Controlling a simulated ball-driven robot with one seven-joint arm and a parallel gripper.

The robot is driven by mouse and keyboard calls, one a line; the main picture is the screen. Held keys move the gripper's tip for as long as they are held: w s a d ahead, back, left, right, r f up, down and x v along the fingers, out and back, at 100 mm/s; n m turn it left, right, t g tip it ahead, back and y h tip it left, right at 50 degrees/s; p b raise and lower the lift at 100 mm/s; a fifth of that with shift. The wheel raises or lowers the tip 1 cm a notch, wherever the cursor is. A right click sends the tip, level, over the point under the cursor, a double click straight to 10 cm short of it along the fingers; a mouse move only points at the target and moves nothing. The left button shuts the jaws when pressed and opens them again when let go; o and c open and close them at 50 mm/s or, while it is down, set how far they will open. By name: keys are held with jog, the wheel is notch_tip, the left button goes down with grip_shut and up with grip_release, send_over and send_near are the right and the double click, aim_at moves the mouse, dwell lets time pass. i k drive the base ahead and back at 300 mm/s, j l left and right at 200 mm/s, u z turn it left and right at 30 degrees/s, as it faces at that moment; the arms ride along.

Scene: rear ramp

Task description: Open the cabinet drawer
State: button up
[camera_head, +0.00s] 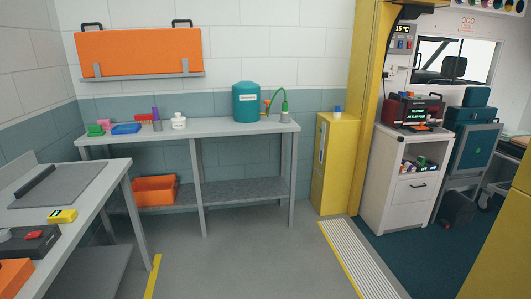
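A white cabinet (396,186) stands right of centre, on the dark blue floor just past the yellow pillar. Its drawer (413,189) is on the lower front and has a dark handle (418,185). The drawer front looks flush with the cabinet, so it appears shut. Above the drawer is an open shelf (416,166) with several small coloured items. A red and black device with a lit screen (411,112) sits on the cabinet top. My gripper is not in view.
A ribbed ramp strip with a yellow edge (362,261) lies before the cabinet. A yellow box (336,165) and yellow pillar (366,100) stand left of it. A yellow panel (505,240) fills the lower right. Grey floor (240,262) is clear between the benches and ramp.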

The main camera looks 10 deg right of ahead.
aim_at(417, 189)
jog(key=i+z, duration=0.1)
jog(key=i, duration=0.55)
jog(key=i+j+z, duration=0.1)
jog(key=i, duration=0.55)
jog(key=i+j+z, duration=0.1)
jog(key=i, duration=0.5)
jog(key=i+l+z, duration=0.2)
jog(key=i+z, duration=0.2)
jog(key=i, duration=0.3)
jog(key=i+z, duration=0.4)
jog(key=i, duration=0.3)
jog(key=i+j+z, duration=0.35)
jog(key=i, duration=0.35)
jog(key=i+z, duration=0.3)
jog(key=i, duration=0.8)
